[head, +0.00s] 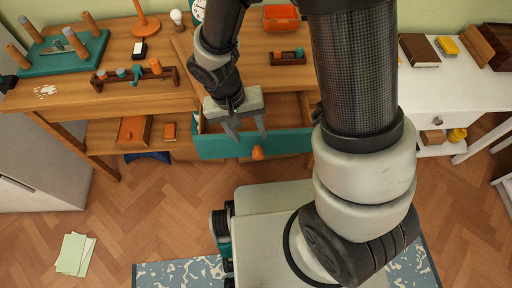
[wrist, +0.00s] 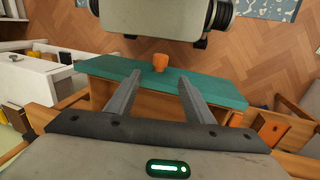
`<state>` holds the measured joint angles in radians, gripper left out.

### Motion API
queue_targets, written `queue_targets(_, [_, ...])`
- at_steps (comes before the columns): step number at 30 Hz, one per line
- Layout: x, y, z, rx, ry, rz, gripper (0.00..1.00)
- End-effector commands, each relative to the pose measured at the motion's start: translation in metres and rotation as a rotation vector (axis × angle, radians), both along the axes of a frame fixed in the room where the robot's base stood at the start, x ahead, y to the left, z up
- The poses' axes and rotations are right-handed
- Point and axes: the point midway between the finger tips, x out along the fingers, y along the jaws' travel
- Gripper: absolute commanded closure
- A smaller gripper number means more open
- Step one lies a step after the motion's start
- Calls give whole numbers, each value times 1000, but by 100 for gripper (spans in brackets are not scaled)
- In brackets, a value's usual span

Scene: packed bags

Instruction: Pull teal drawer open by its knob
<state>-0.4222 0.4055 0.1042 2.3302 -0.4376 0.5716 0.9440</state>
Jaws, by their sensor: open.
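The teal drawer (head: 222,147) is pulled out from under the wooden desk, and part of its wooden inside shows. Its teal front also shows in the wrist view (wrist: 105,70). An orange knob (head: 258,153) sits at the middle of the front; in the wrist view the knob (wrist: 160,62) is beyond my fingertips. My gripper (head: 248,138) is open and empty, above the drawer just behind its front. In the wrist view my two fingers (wrist: 160,78) are spread wide and point toward the front, apart from the knob.
The wooden desk (head: 190,95) carries a peg rack (head: 135,76), an orange box (head: 281,17) and other small items. A white table (head: 465,95) stands at the right. Papers (head: 74,254) lie on the floor at the left. A patterned rug (head: 180,272) lies under my base.

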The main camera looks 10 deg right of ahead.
Motion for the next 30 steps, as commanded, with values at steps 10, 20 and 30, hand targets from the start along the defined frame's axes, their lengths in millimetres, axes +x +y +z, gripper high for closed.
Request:
queue_targets(10, [-2,-15,-69,-2,3,1,52])
queue_targets(20, [-1,-21,-95,0,0,1,52])
queue_targets(30, [-1,-22,-95,1,0,1,62])
